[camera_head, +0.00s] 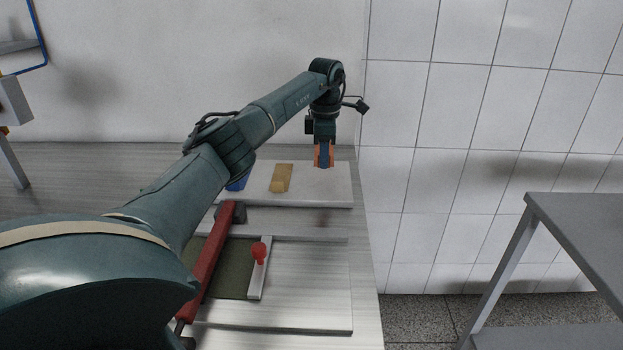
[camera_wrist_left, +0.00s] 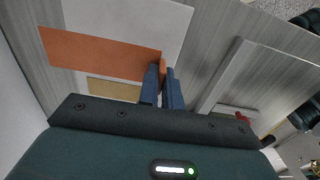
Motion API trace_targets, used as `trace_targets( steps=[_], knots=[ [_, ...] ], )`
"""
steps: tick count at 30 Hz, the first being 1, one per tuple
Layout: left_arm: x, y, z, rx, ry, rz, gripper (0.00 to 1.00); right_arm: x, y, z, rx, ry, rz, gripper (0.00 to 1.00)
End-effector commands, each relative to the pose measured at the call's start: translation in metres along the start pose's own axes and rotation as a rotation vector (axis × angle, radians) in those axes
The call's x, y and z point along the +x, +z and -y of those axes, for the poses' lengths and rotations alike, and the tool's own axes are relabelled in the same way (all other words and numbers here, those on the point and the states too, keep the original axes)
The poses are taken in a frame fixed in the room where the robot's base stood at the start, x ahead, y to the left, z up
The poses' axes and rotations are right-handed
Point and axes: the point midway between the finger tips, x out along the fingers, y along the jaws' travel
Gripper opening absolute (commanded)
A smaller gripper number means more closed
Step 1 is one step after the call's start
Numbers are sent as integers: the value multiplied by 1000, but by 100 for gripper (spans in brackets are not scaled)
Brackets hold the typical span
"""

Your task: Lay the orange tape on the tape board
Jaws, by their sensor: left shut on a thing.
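My left gripper (camera_head: 324,164) is over the right part of the white tape board (camera_head: 320,193), at the far end of the table. It is shut on the orange tape (camera_head: 331,158). In the left wrist view the orange tape (camera_wrist_left: 95,54) is a long flat strip running out from between the blue fingers (camera_wrist_left: 163,72) across the white board (camera_wrist_left: 125,17). I cannot tell whether the tape touches the board. A tan strip (camera_head: 281,178) lies on the board to the left of the gripper, and a blue piece (camera_head: 237,183) shows partly behind my arm. My right gripper is not in view.
Nearer on the table is a flat press-like frame (camera_head: 315,315) with a red bar (camera_head: 209,262) and a red knob (camera_head: 259,251). A tiled wall (camera_head: 440,150) stands to the right. A grey side table (camera_head: 585,230) is at the lower right.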

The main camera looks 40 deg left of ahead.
Motion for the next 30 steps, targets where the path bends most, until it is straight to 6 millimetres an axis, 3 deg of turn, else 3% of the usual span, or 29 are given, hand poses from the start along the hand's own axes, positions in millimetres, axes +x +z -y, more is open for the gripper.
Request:
trace_targets(
  steps=[3,16,28,30],
  knots=[
    [22,0,1,2,-1,-2,0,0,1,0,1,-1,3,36],
    [68,1,1,5,-1,0,0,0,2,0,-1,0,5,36],
    [75,1,0,6,1,0,0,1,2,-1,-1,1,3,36],
    [74,1,0,6,1,0,12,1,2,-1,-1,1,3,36]
  ],
)
